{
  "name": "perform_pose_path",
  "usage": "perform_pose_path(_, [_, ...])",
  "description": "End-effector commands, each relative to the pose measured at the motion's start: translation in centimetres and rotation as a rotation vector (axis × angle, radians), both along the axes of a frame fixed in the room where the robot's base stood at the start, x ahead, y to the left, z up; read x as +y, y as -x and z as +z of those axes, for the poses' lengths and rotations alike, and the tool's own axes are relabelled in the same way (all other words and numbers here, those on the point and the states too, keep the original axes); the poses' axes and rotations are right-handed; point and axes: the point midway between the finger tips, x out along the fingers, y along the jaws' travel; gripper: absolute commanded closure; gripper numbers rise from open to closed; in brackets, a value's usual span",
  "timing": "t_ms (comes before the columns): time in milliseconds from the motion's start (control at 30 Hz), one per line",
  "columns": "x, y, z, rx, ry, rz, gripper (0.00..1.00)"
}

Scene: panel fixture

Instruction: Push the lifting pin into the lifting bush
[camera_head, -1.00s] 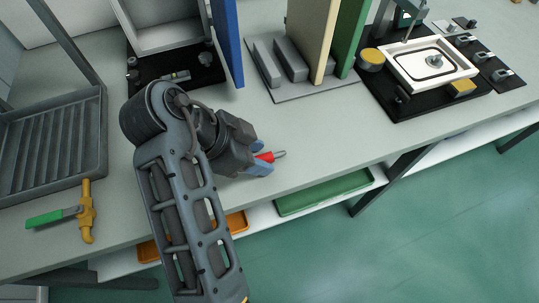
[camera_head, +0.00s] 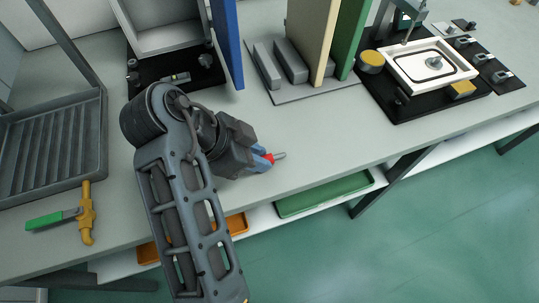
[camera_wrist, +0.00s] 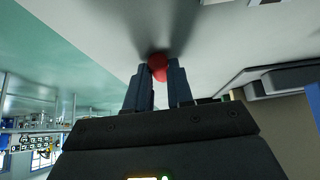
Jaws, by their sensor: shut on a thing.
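The lifting pin has a red body and a grey metal tip (camera_head: 280,156) that points right in the head view. My gripper (camera_head: 266,159) is shut on the red body, above the pale worktop near its front edge. In the wrist view the round red end of the pin (camera_wrist: 158,66) sits between the two fingertips of my gripper (camera_wrist: 157,72). The fingers hide part of the pin. I cannot make out the lifting bush for certain in either view.
A blue panel (camera_head: 227,42) stands left of a rack with a beige panel (camera_head: 312,40) and a green panel (camera_head: 350,40). A black-based fixture (camera_head: 411,106) stands at right. A ribbed grey tray (camera_head: 55,145) and a green-handled valve (camera_head: 86,212) lie at left. The worktop right of my gripper is clear.

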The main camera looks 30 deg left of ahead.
Motion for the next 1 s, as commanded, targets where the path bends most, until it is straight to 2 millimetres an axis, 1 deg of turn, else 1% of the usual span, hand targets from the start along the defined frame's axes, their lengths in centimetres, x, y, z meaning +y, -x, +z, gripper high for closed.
perform_pose_path(133, [0.0, 0.0, 0.1, 0.000, 0.000, 0.000, 1.00])
perform_pose_path(267, [0.0, 0.0, 0.8, 0.000, 0.000, -0.001, 1.00])
perform_pose_path(1000, [0.0, 0.0, 6.0, -0.001, -0.001, 0.000, 1.00])
